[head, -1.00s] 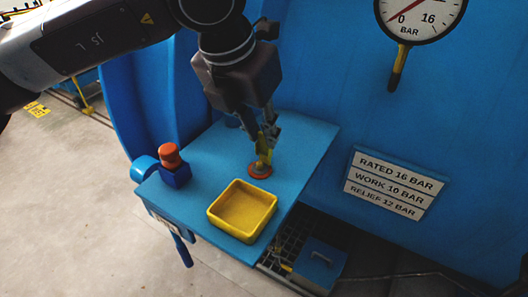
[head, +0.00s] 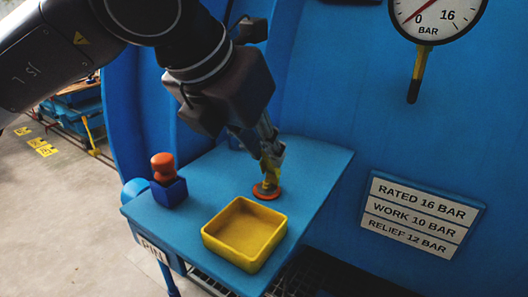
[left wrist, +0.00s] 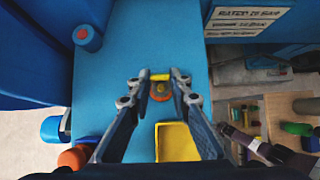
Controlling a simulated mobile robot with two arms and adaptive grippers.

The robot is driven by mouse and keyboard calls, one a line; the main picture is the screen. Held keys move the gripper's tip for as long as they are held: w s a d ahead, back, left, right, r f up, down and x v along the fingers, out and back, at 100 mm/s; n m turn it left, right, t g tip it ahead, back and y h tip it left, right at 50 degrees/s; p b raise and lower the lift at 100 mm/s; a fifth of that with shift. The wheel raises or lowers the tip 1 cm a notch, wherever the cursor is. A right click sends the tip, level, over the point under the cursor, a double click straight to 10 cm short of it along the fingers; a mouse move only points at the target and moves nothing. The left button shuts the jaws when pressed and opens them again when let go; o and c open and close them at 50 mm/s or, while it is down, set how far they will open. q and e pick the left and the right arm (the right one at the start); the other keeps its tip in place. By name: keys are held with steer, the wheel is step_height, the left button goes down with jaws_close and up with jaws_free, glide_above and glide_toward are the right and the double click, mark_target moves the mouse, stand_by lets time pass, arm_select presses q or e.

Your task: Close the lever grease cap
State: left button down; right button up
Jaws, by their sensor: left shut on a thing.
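The grease cap is a small orange-red disc (head: 266,191) with a yellow lever (head: 268,171) on the blue shelf top, behind the yellow tray. My left gripper (head: 268,155) reaches down over it and is shut on the yellow lever. In the left wrist view the lever (left wrist: 160,77) lies crosswise between the fingertips, with the orange disc (left wrist: 160,92) just below it in the picture. The fingers partly hide the lever in the head view, so its exact tilt is hard to tell. My right gripper is not seen.
The yellow square tray (head: 244,234) stands in front of the cap. An orange-red knob on a blue block (head: 168,191) stands left on the blue shelf (head: 310,165). The blue autoclave wall with a pressure gauge (head: 436,14) and a rating plate (head: 420,215) rises behind and right.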

arm_select(q)
steer(key=shift+w+r, duration=0.1)
steer(key=shift+r, duration=0.15)
steer(key=c, duration=2)
jaws_free()
steer(key=shift+c, duration=0.2)
steer(key=shift+o, duration=1.4)
steer(key=shift+f, duration=0.15)
steer(key=v, duration=1.2)
